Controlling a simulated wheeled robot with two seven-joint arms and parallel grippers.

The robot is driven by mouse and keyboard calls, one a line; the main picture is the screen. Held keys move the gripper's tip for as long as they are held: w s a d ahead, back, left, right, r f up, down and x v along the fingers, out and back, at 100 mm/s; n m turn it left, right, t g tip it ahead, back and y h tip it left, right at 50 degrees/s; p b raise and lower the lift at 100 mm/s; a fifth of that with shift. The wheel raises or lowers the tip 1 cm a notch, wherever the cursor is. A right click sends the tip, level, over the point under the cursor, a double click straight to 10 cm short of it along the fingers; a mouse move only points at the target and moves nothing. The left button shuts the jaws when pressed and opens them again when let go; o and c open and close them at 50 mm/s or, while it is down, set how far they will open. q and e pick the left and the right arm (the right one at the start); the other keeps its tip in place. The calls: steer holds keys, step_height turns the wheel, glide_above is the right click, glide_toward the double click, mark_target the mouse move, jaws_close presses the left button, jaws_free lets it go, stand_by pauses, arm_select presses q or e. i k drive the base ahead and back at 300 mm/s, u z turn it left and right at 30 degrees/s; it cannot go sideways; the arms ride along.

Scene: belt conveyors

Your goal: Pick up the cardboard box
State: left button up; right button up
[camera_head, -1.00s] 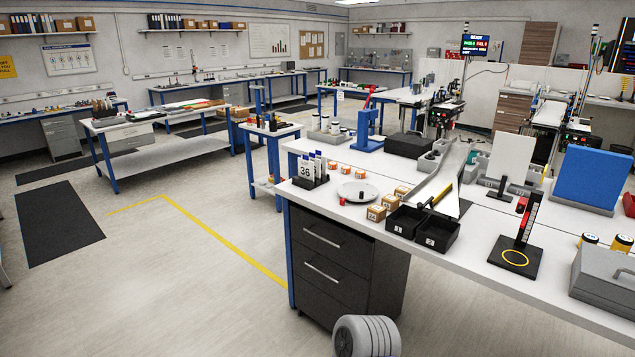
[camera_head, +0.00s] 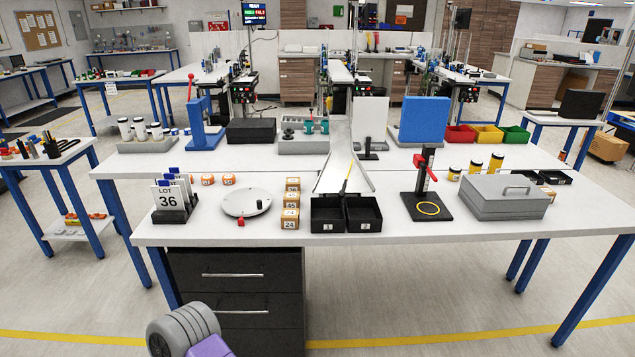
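A brown cardboard box (camera_head: 606,148) is at the right edge, low down beyond the work table, partly hidden by things at the frame edge. Small tan cartons with number labels (camera_head: 290,224) stand in a short row on the near table, left of the black bins. I cannot tell which of these the task names. Neither gripper is in view. A grey ribbed link with a purple part, which appears to be mine, shows at the bottom left, below the table and away from the boxes.
The long white table (camera_head: 400,228) carries two black bins (camera_head: 345,214), a grey case (camera_head: 504,196), a round white plate (camera_head: 246,202) and a blue panel (camera_head: 425,121). A black drawer unit (camera_head: 240,290) stands under it. The floor in front is clear.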

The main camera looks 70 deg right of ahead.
mark_target(292, 184)
steer(key=z, duration=0.9)
steer(key=i, duration=0.85)
steer(key=z, duration=0.8)
